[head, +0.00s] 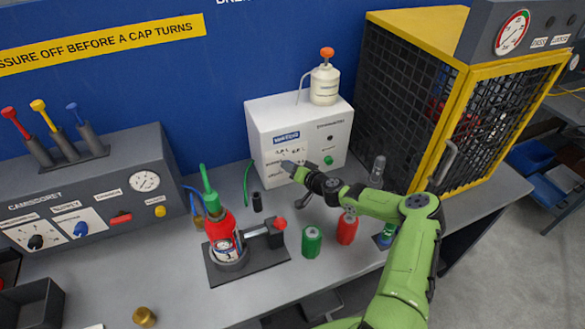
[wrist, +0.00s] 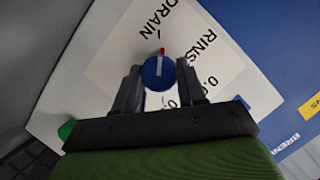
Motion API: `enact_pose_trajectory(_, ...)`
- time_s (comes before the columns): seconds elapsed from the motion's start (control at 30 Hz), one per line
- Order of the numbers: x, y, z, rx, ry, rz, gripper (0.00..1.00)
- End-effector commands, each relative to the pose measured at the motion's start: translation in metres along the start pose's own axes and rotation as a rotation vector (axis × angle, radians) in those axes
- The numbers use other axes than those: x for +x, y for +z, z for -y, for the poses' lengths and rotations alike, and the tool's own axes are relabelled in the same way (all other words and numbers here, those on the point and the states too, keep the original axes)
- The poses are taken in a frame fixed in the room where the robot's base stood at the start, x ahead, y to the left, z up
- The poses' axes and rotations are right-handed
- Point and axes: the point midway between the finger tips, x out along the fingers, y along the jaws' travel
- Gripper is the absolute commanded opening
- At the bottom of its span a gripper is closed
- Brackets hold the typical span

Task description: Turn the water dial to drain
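The water dial is a round blue knob (wrist: 153,75) with a white line and a red tip, on a white label panel in the wrist view. The red tip points up the picture, toward the area of the word DRAIN (wrist: 160,18); RINSE (wrist: 196,58) is to its right. I cannot tell if it sits exactly on a mark. My gripper (wrist: 159,82) has one finger on each side of the knob, close against it, and looks shut on it. In the head view my gripper (head: 291,167) reaches the front of the white box (head: 262,125) and hides the dial.
A red bottle with a green nozzle (head: 219,228) stands in a clamp left of my arm. A green can (head: 311,241) and a red can (head: 347,227) stand below my arm. A yellow mesh cage (head: 462,85) is at right. A grey control console (head: 85,190) is at left.

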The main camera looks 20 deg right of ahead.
Motion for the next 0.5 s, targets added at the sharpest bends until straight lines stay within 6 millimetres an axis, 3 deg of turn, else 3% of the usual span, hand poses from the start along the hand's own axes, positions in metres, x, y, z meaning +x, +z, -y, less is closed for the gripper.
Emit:
enact_pose_trajectory(0.03,0.0000,-0.0003,-0.0002,0.000,0.001,-0.001,0.26)
enact_pose_trajectory(0.17,0.0000,-0.0003,-0.0002,0.000,0.001,-0.001,0.09)
enact_pose_trajectory(0.5,0.0013,0.0015,0.0003,-0.130,0.051,-0.001,0.09)
